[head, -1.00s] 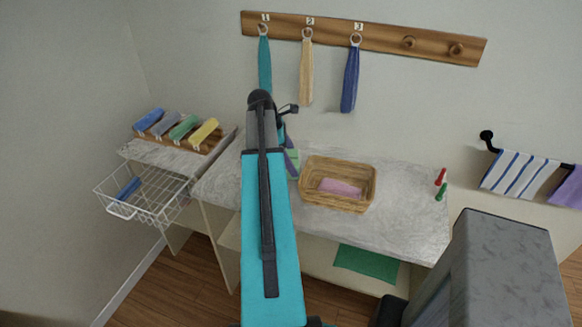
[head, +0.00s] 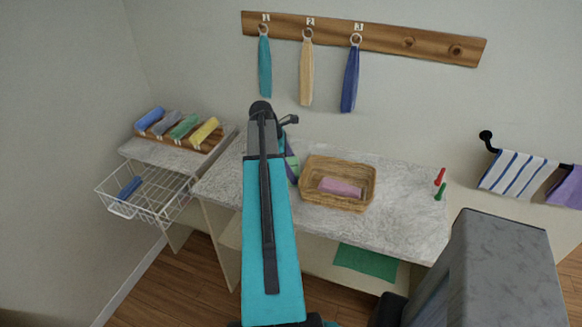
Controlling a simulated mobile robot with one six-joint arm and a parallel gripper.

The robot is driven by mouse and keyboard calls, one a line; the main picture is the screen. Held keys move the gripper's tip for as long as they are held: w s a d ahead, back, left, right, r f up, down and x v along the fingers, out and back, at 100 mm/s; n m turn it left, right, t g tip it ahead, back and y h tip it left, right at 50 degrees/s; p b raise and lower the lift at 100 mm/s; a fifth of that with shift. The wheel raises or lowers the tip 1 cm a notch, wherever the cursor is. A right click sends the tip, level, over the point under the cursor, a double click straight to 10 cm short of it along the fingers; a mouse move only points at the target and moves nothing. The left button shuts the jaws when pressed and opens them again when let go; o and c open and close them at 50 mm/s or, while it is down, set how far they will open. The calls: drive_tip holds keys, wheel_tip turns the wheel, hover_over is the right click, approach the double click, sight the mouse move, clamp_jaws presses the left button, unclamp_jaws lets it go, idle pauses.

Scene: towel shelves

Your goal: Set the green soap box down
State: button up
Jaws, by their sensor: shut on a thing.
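My gripper (head: 288,146) is mostly hidden behind my own arm, near the left part of the marble-topped counter (head: 410,215). It is shut on the green soap box (head: 291,164), of which only a small green and purple patch shows just right of my arm. The patch lies left of the wicker basket. Whether the box touches the counter top or hangs just above it cannot be told from this view.
The wicker basket (head: 312,188) holds a pink item (head: 341,187). A red (head: 439,176) and a green (head: 440,191) small object stand at the counter's right end. A wire basket (head: 160,198) and a rack of rolled towels (head: 180,125) are left. The counter right of the wicker basket is clear.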

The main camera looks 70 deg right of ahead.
drive_tip(key=shift+f, duration=0.1)
drive_tip(key=o, duration=1.2)
drive_tip(key=shift+r, duration=0.25)
drive_tip(key=b+v, duration=0.3)
drive_tip(key=v, duration=0.9)
drive_tip(key=shift+f, duration=0.1)
